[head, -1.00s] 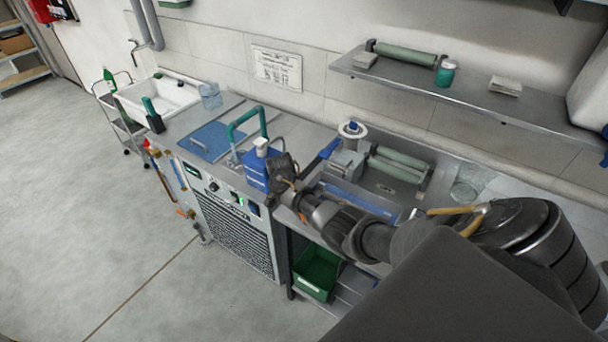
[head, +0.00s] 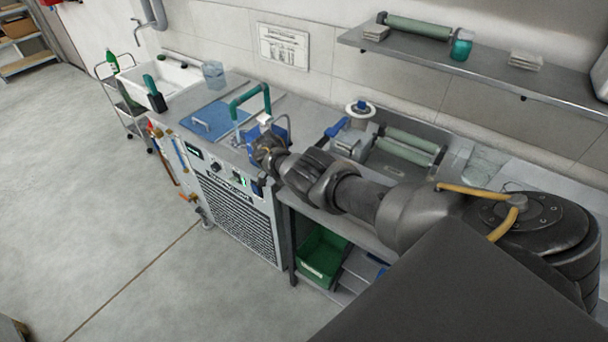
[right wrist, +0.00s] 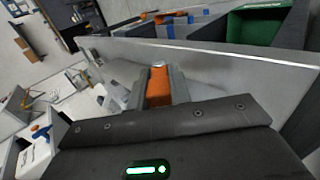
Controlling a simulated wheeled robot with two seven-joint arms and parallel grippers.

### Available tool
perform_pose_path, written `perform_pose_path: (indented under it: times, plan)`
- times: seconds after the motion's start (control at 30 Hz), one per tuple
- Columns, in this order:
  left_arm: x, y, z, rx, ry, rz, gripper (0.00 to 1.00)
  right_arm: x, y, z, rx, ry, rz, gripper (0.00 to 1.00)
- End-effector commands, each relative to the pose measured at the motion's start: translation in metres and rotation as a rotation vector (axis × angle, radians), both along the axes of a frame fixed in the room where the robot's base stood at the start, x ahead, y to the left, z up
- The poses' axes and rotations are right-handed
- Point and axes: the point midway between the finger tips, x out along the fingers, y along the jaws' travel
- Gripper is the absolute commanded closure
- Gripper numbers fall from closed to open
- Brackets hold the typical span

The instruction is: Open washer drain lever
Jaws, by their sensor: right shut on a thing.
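The washer (head: 237,215) is a grey cabinet with a dark front grille and a small green display. Pipes and handles in blue, red and orange are on its left end, with an orange lever (head: 192,198) low on that side. My right arm reaches in from the right, its wrist over the washer's front top edge; its fingers are hidden in the head view. In the right wrist view my right gripper (right wrist: 160,90) is shut on an orange piece (right wrist: 158,80). I cannot tell what this piece is attached to. My left gripper is not in view.
A blue lid (head: 213,120) with a green hose (head: 243,95) lies on the counter. Rollers (head: 402,155) stand to the right. A green bin (head: 322,255) is under the counter and a sink (head: 172,80) at the far left. The floor in front is clear.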

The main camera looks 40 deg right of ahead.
Motion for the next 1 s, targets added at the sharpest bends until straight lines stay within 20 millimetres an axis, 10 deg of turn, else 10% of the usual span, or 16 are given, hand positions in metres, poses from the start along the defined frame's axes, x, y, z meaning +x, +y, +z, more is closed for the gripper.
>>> perform_pose_path:
  times: [0.6,0.63,0.8,1.0]
  plan:
    - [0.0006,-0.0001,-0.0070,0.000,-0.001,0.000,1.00,0.0014,0.0001,0.0000,-0.009,0.027,0.001,1.00]
    - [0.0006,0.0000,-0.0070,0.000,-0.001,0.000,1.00,0.0015,0.0001,0.0000,-0.009,0.027,0.001,0.79]
    - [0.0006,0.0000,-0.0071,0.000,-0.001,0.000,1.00,0.0012,0.0003,-0.0003,-0.009,0.027,0.001,0.58]
    - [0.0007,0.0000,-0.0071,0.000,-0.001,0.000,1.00,0.0010,0.0003,-0.0007,-0.009,0.028,0.001,0.58]
